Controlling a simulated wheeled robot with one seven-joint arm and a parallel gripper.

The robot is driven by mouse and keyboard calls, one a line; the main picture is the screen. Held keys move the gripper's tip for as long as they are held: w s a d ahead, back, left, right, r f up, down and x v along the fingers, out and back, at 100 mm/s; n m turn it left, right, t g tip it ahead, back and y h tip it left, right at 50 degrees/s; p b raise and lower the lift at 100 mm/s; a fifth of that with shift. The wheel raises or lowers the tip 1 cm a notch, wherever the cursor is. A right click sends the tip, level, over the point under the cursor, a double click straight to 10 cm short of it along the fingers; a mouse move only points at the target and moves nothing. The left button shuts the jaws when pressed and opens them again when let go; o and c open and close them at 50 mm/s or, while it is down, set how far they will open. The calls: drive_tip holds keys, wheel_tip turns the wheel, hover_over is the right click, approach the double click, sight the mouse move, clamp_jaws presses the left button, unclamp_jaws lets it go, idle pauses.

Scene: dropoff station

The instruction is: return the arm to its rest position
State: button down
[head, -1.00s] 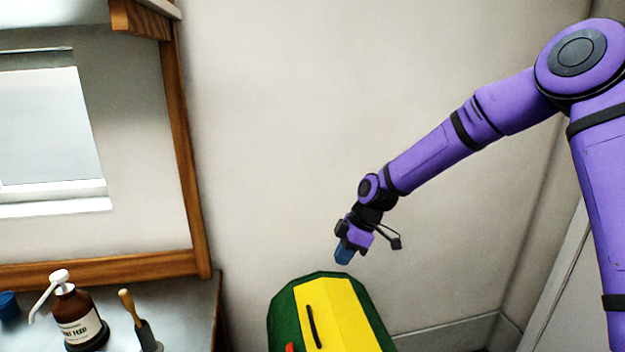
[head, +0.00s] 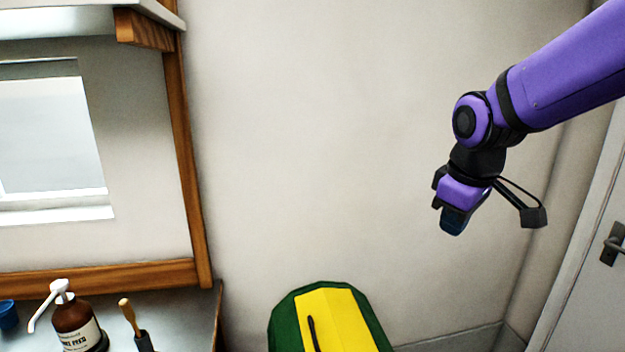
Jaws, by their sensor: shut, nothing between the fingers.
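My gripper (head: 453,222) hangs at the end of my purple arm on the right side of the head view, pointing down. Its dark blue fingertips are together and hold nothing. It is in the air in front of the pale wall, above and to the right of the green and yellow container, and touches nothing. The upper part of my arm runs out of the picture at the upper right.
A green and yellow container (head: 345,308) stands at the bottom middle. A counter (head: 190,310) at lower left carries a brown pump bottle (head: 75,322), a wooden-handled tool (head: 130,318) and a blue cup (head: 8,314). A door with a handle (head: 612,244) is at far right.

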drive_tip(key=s+d+r+m+t, duration=0.1)
drive_tip(key=s+d+r+m, duration=0.1)
drive_tip(key=s, duration=0.6)
drive_tip(key=s+d+r+m+t, duration=0.1)
drive_tip(key=s+d+r+m, duration=0.2)
drive_tip(key=s, duration=0.6)
drive_tip(key=shift+d+m, duration=1.05)
drive_tip(key=shift+m, duration=0.45)
drive_tip(key=shift+w, duration=0.1)
